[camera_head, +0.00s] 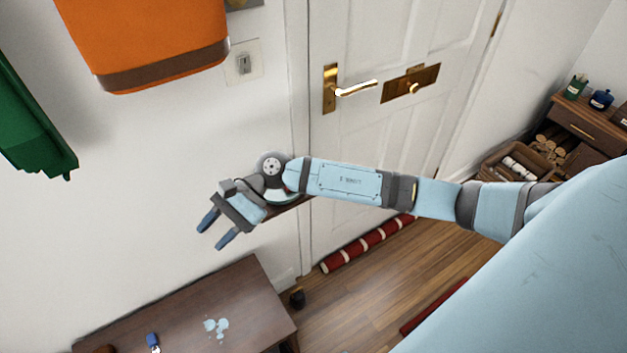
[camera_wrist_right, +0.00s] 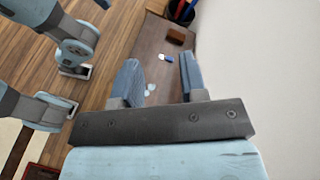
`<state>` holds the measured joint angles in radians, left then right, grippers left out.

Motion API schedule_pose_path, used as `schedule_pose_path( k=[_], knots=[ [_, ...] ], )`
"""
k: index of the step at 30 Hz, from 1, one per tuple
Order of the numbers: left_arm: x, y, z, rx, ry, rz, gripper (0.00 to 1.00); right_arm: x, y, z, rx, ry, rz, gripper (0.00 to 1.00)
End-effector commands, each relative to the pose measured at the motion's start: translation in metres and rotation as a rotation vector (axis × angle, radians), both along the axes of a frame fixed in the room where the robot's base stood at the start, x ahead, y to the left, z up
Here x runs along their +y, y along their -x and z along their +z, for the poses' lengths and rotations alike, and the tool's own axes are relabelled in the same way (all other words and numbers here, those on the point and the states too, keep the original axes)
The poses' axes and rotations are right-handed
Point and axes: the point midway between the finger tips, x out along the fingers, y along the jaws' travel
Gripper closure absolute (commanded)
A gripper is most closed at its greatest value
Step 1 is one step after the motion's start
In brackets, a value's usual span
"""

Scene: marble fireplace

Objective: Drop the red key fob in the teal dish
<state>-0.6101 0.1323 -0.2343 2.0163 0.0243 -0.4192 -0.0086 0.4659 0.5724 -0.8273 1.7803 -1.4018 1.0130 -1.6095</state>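My right gripper (camera_head: 216,231) reaches in from the right in the head view, high beside the white wall and above the brown table (camera_head: 200,298). Its two blue fingers are apart with nothing between them, and it shows open in the wrist view too (camera_wrist_right: 158,82). I cannot make out a red key fob in either view. A pale teal curved shape (camera_head: 281,198) behind my right wrist may be the teal dish; it is mostly hidden. It seems to sit on a small brown ledge (camera_head: 292,209). My left gripper cannot be made out.
A blue item with a white part (camera_head: 153,342) lies on the table near pale blue blotches (camera_head: 217,327). A brown block (camera_wrist_right: 176,36) is at its far end in the wrist view. An orange bag (camera_head: 150,40) and green cloth (camera_head: 30,125) hang left. A door (camera_head: 385,140) stands behind.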

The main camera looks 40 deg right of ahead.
Motion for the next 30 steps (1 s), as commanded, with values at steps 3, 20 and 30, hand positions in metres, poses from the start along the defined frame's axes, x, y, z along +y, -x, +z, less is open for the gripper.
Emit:
schedule_pose_path(
  k=[3,20,30],
  knots=[
    [0.0,0.0,0.0,0.0,0.0,0.0,0.36,0.026,0.017,0.015,0.379,-0.275,-0.219,0.61],
    [0.0,0.0,0.0,-0.001,0.001,0.001,0.36,-0.071,0.053,-0.082,2.548,-1.538,-0.934,0.61],
    [0.0,0.0,0.0,-0.001,0.001,0.001,0.36,-0.116,0.151,-0.176,-1.768,1.189,0.496,0.61]
  ],
)
